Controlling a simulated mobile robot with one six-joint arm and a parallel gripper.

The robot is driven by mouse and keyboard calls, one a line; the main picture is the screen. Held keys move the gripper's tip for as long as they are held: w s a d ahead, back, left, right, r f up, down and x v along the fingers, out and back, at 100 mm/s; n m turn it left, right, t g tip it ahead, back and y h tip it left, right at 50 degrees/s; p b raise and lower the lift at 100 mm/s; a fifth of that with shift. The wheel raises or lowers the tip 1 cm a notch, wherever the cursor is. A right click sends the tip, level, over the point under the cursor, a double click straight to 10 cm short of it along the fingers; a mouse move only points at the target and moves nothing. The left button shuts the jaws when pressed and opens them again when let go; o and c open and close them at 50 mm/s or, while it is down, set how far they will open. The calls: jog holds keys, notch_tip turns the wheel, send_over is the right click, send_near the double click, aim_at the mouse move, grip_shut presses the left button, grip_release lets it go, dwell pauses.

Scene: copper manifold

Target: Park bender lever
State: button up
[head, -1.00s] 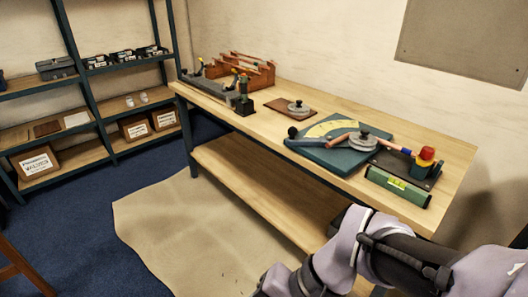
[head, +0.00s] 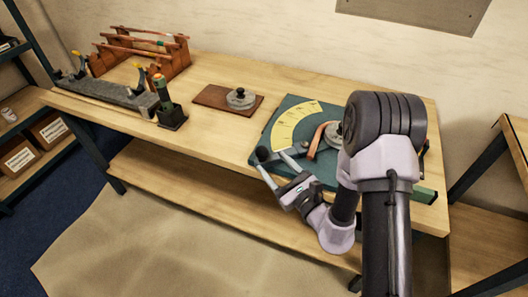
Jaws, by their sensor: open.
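The tube bender (head: 284,118) has a teal base with a yellow angle scale (head: 292,124) and sits at the right half of the bench. Its lever ends in a black ball knob (head: 263,154) at the base's front left corner. A bent copper tube (head: 316,141) lies in the bender. My gripper (head: 270,163) is open, with its fingers close to the knob at the bench's front edge. I cannot tell whether they touch it. My arm hides the bender's right side and most of its round die.
A green level (head: 425,195) shows partly behind my arm. Left of the bender lie a brown board with a round metal piece (head: 240,98), a dark upright tool (head: 170,112), a grey fixture (head: 110,95) and a wooden rack (head: 150,60). The bench (head: 215,145) is clear at its front middle.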

aim_at(266, 156)
jog(key=x, duration=0.6)
jog(key=shift+w+a+f, duration=0.1)
jog(key=shift+w+a, duration=0.05)
jog(key=shift+a, duration=0.05)
jog(key=shift+c, duration=0.5)
grip_shut()
